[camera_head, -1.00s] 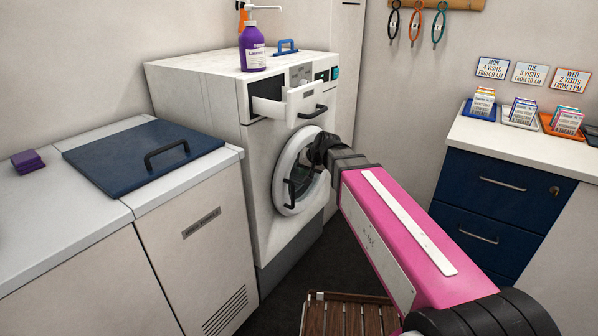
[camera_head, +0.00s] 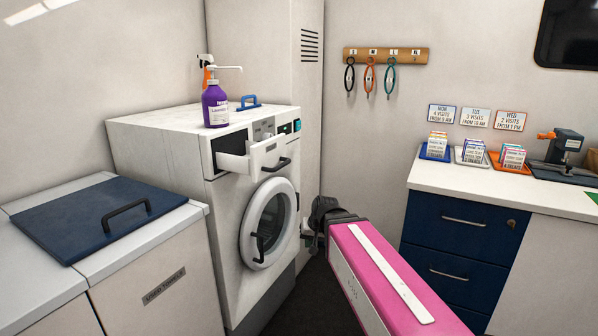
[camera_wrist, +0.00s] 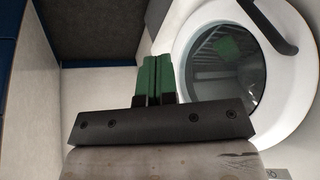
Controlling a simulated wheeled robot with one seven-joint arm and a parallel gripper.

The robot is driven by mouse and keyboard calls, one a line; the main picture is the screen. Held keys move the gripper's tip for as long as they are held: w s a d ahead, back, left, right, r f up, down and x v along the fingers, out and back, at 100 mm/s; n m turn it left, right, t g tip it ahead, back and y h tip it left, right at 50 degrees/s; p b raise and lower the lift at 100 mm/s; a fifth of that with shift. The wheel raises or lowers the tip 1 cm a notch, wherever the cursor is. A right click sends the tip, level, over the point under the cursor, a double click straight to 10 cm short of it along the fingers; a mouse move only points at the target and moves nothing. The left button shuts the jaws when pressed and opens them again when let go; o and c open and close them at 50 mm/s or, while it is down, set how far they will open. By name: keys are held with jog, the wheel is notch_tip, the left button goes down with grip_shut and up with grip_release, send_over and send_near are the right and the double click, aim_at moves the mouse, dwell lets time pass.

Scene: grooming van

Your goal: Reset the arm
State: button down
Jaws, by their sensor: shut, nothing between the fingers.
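My arm, pink with a white strip, reaches from the lower right in the head view. My gripper (camera_head: 312,238) is at its far end, just right of the washing machine's round door, and is small and dark there. In the wrist view my gripper (camera_wrist: 155,62) shows two green fingers side by side, shut with nothing between them. The washing machine (camera_head: 160,155) stands at the centre left in the head view. Its round door (camera_head: 268,224) is closed and also shows in the wrist view (camera_wrist: 190,45), beside and behind the fingers.
The detergent drawer (camera_head: 262,158) sticks out of the machine. A purple bottle (camera_head: 215,108) stands on top. A low cabinet with a blue lid (camera_head: 75,215) is at left. A counter with blue drawers (camera_head: 455,235) is at right. Dark floor (camera_head: 312,290) lies between.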

jog(key=s+d+f+g+h, duration=0.1)
jog(key=s+d+f, duration=0.3)
jog(key=d+f, duration=0.3)
jog(key=s+d+f+g+h, duration=0.2)
jog(key=s+d+f, duration=0.2)
jog(key=d, duration=0.5)
notch_tip(320, 180, down, 3)
jog(key=shift+d+r+m, duration=0.1)
jog(key=shift+d+m, duration=0.05)
jog(key=shift+m, duration=0.25)
